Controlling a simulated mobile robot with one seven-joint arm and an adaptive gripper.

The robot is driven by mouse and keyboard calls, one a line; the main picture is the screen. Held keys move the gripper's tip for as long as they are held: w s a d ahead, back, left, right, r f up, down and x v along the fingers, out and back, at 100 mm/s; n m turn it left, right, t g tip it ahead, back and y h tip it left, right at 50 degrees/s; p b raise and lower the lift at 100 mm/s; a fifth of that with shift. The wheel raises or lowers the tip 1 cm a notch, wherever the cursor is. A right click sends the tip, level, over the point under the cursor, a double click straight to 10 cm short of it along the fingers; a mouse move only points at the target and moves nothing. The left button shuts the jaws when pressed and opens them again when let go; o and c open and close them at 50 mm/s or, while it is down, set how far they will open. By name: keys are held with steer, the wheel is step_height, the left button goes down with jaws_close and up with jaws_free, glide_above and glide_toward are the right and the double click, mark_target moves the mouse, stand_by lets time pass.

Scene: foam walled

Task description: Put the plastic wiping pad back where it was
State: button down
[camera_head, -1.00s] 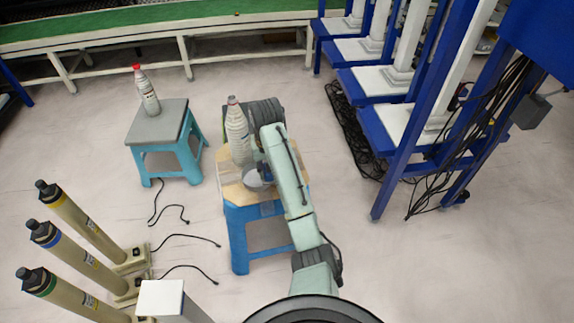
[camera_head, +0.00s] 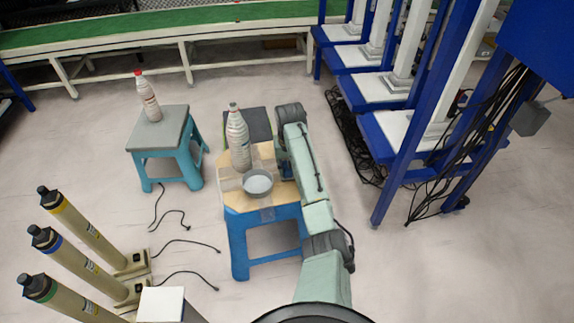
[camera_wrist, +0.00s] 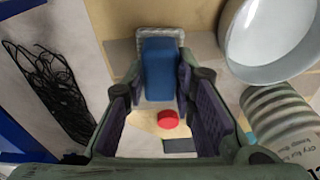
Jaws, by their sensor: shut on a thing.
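My gripper (camera_wrist: 160,84) is shut on a blue block-shaped thing with a pale, translucent end, seemingly the plastic wiping pad (camera_wrist: 159,66). The pad sits between the two dark fingers in the wrist view. A pale wooden top (camera_head: 262,156) on a blue stool (camera_head: 237,235) lies beneath and around it. I cannot tell whether the pad touches this top. In the head view my arm hides the pad and most of the gripper, at the right side of the stool top.
A grey bowl (camera_head: 258,183) and a ringed bottle (camera_head: 238,142) stand left of my gripper in the head view. A small red disc (camera_wrist: 168,119) shows below the pad. Blue racks (camera_head: 400,140) and black cables (camera_wrist: 52,88) lie to the right.

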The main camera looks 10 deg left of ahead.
mark_target(288, 170)
steer(key=c, duration=1.3)
jaws_free()
steer(key=shift+c, duration=0.2)
step_height(288, 170, up, 12)
steer(key=s, duration=0.1)
steer(key=shift+s+d+p, duration=0.3)
steer(key=shift+d+p, duration=0.05)
steer(key=shift+p, duration=0.1)
